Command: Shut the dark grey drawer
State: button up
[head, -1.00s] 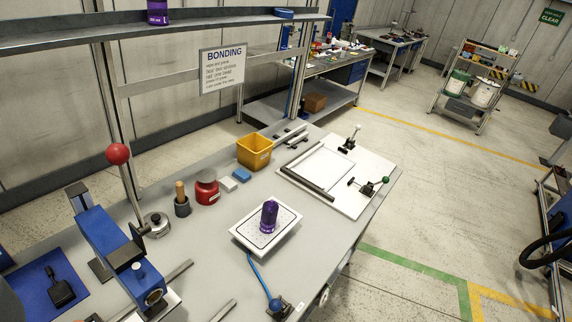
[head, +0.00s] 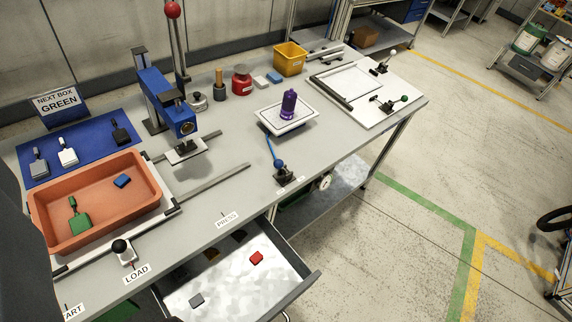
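The dark grey drawer (head: 298,289) stands pulled out below the front edge of the bench, at the bottom of the head view. Its pale bottom shows, with a red block (head: 256,258) and a small grey block (head: 196,300) lying in it. Darker brownish pieces lie near its back, partly under the bench edge. The near left part of the drawer runs out of the picture. My gripper is not in view. A dark shape at the left edge may be part of my arm.
The grey bench (head: 235,190) carries an orange tray (head: 152,203), a blue press (head: 165,102), a white plate with a purple bottle (head: 288,104), and a yellow bin (head: 290,58). The floor right of the drawer is clear.

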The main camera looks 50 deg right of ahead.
aim_at(232, 288)
jog(key=z, duration=0.15)
jog(key=k, duration=1.05)
jog(key=z, duration=0.4)
